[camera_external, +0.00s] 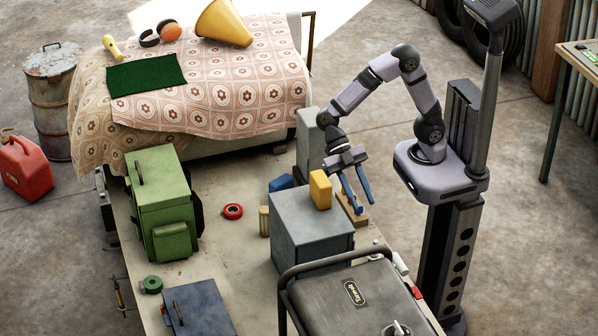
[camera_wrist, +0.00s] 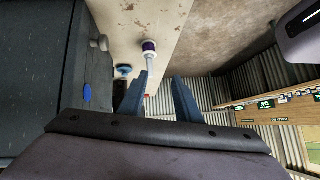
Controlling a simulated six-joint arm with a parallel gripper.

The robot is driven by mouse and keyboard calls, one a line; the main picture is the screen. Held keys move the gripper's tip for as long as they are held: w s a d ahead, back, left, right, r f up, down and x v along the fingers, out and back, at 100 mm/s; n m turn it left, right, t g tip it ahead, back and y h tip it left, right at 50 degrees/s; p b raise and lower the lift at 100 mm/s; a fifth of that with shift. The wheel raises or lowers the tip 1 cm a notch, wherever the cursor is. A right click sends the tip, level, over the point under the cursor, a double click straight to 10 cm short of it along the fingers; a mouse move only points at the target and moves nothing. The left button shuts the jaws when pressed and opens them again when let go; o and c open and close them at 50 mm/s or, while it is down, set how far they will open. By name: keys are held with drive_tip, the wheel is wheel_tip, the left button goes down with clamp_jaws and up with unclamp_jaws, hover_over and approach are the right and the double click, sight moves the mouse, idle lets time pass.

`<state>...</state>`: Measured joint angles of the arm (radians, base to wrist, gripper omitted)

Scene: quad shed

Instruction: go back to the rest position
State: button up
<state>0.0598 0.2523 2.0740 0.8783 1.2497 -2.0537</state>
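My gripper (camera_external: 363,206) hangs from the bent arm at the right side of the grey metal box (camera_external: 305,238), its two blue fingers pointing down. It also shows in the wrist view (camera_wrist: 159,80), where the fingers are apart with nothing held between them. A yellow block (camera_external: 320,190) stands on the box's back edge, to the left of the fingers and apart from them. A wooden piece (camera_external: 352,209) lies low behind the fingers; I cannot tell the exact gap to it.
A dark case with a handle (camera_external: 350,293) stands in front. A green case (camera_external: 162,200), red tape roll (camera_external: 233,211) and blue box (camera_external: 199,308) are on the bench at left. A grey upright block (camera_external: 310,140) stands behind my gripper.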

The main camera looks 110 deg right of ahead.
drive_tip(key=s+d+f+m+t+h+p, duration=0.1)
drive_tip(key=s+d+m+h, duration=0.3)
drive_tip(key=d+m, duration=0.4)
drive_tip(key=s+d+f+m+h+p, duration=0.3)
drive_tip(key=s+d+m+h, duration=0.2)
drive_tip(key=d+m, duration=0.3)
drive_tip(key=shift+s+d+f+m+t+h, duration=0.3)
drive_tip(key=shift+s+m+t, duration=0.1)
drive_tip(key=shift+m, duration=0.2)
